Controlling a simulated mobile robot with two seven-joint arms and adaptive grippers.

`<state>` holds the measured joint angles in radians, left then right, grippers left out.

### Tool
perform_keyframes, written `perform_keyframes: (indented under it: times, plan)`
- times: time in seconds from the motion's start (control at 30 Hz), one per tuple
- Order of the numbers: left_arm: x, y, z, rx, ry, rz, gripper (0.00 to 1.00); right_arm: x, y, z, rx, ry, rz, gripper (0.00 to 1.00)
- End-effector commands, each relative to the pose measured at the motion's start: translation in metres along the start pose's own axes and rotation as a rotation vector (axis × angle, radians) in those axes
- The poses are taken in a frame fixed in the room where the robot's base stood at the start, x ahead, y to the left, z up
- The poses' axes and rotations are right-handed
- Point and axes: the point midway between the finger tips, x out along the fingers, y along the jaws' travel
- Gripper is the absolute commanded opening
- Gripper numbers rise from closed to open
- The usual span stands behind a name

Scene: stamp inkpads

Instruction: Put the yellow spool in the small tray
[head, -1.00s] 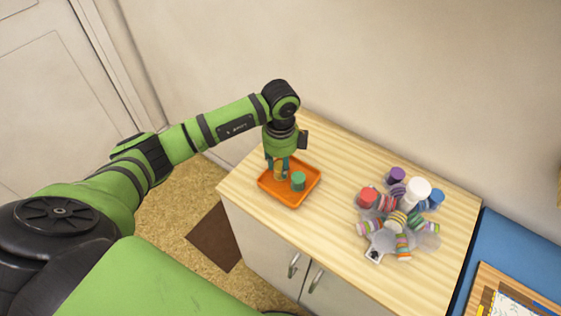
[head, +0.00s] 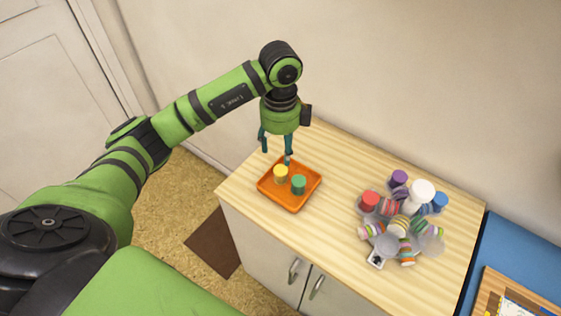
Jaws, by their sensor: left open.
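The yellow spool (head: 281,174) stands upright in the small orange tray (head: 294,205), toward its back left. A green spool (head: 298,185) stands in the tray just to its right and nearer the front. My left gripper (head: 276,155) is open and empty above the back of the tray, with its fingers spread, and it appears clear of the yellow spool. My right gripper is not in view.
The tray is at the left end of a light wooden cabinet top (head: 330,220). A cluster of striped spools and colored pots, with a white bottle (head: 422,192), stands to the right. Bare wood lies between. A wall rises behind.

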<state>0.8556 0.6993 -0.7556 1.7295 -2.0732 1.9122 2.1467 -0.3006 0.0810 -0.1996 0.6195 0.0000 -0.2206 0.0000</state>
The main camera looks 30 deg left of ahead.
Motion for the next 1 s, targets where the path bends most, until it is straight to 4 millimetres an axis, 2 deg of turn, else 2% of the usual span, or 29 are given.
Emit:
perform_keyframes:
  times: [0.1, 0.3, 1.0]
  plan:
    - [-0.02, -0.001, 0.0, 0.001, -0.001, -0.004, 0.59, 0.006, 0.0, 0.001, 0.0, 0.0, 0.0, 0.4]
    - [-0.039, 0.0, 0.0, 0.0, 0.0, -0.001, 0.59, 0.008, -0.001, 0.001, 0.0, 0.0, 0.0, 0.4]
    - [-0.041, 0.0, 0.0, 0.0, 0.0, 0.001, 0.59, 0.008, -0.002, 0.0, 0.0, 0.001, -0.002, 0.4]
